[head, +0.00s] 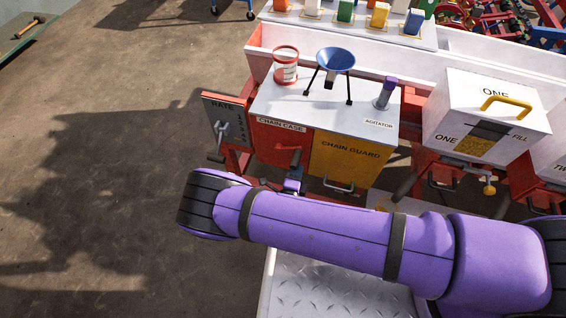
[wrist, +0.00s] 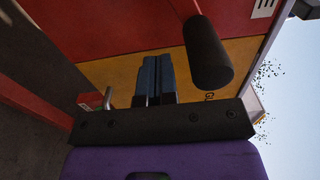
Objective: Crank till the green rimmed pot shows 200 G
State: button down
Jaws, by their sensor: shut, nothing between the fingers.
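My gripper (wrist: 153,75) is shut and empty in the wrist view, pointing at the yellow chain guard panel. A black cylindrical grip (wrist: 210,52) on a red crank arm (wrist: 184,8) stands beside the fingertips, with a visible gap in the picture. In the head view a red crank (head: 290,155) is on the front of the red chain case (head: 272,138); my gripper (head: 293,186) shows just below it, partly hidden by my purple arm. A red-rimmed pot (head: 286,68) stands on the white top. I see no green-rimmed pot and no 200 G reading.
The yellow chain guard (head: 345,160) has a metal handle (head: 338,187). A blue funnel (head: 336,60) stands on the machine, near the purple agitator knob (head: 387,90). A RATE plate (head: 228,120) with a lever is at left. A white ONE box (head: 485,115) stands right.

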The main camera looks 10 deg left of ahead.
jog(key=s+a, duration=0.1)
jog(key=s, duration=0.7)
jog(key=shift+a, duration=0.15)
dwell(0.4)
